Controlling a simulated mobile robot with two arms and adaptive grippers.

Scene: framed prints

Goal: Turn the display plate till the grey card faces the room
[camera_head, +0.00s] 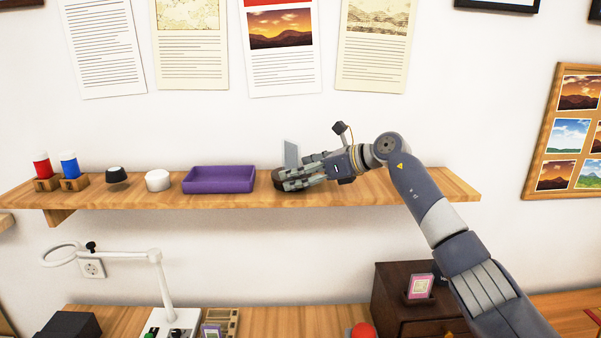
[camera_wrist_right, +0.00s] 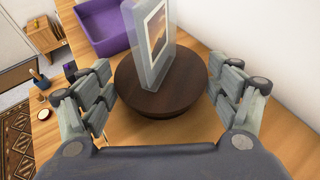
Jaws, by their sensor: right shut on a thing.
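The display plate (camera_wrist_right: 160,98) is a round dark brown disc on the wooden shelf. It bears an upright clear block with a framed sunset mountain print (camera_wrist_right: 157,30), which faces my right wrist camera at a slant. In the head view the block (camera_head: 291,154) shows a plain grey face, and the plate (camera_head: 277,174) is mostly hidden behind my fingers. My right gripper (camera_head: 286,180) reaches in from the right, low over the shelf. My left gripper is not in view.
A purple tray (camera_head: 219,180) stands just left of the plate. Further left are a white knob (camera_head: 158,180), a dark knob (camera_head: 116,175) and blue and red cylinders in wooden blocks. The wall is close behind. The shelf right of the plate lies under my arm.

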